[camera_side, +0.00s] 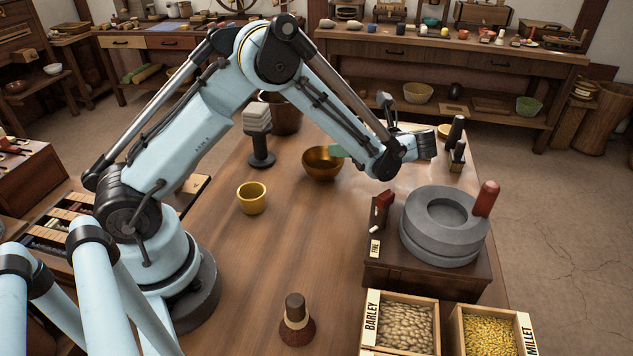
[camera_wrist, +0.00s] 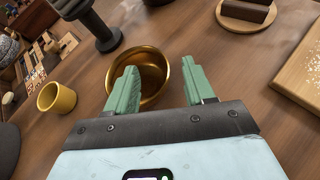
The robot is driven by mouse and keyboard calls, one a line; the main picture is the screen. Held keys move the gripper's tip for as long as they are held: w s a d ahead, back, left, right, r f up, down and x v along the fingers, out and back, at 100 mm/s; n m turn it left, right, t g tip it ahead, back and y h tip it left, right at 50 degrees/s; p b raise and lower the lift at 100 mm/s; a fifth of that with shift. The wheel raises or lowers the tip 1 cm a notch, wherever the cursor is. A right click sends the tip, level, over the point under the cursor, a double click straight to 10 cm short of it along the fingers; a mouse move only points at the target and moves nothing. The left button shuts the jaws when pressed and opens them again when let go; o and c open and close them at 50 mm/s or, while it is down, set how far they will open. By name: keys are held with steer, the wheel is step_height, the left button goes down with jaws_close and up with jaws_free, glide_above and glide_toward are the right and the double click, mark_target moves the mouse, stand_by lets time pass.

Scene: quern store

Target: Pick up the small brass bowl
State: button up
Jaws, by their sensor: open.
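The small brass bowl (camera_side: 320,168) stands upright on the wooden table, beyond the yellow cup. In the wrist view the bowl (camera_wrist: 152,70) lies ahead between my green fingers, left of centre. My gripper (camera_wrist: 158,66) is open and empty. Its left finger overlaps the bowl's near left side in the picture, and its right finger is just right of the bowl. In the side view a green fingertip of my gripper (camera_side: 338,151) shows by the bowl's right rim; my arm hides the rest. I cannot tell whether a finger touches the bowl.
A yellow cup (camera_side: 251,200) stands nearby, also in the wrist view (camera_wrist: 57,98). A dark stand with pale blocks (camera_side: 258,130) is left of the bowl. A stone quern (camera_side: 440,235) sits on a wooden box at right. A brush (camera_side: 297,318) and grain boxes (camera_side: 400,328) are nearer.

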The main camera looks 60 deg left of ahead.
mark_target(327, 153)
steer(key=shift+s+f+m+g+y, duration=0.15)
steer(key=shift+f+m+g+y, duration=0.35)
steer(key=shift+f, duration=0.65)
steer(key=shift+x, duration=2.45)
jaws_close()
steer(key=shift+r, duration=0.1)
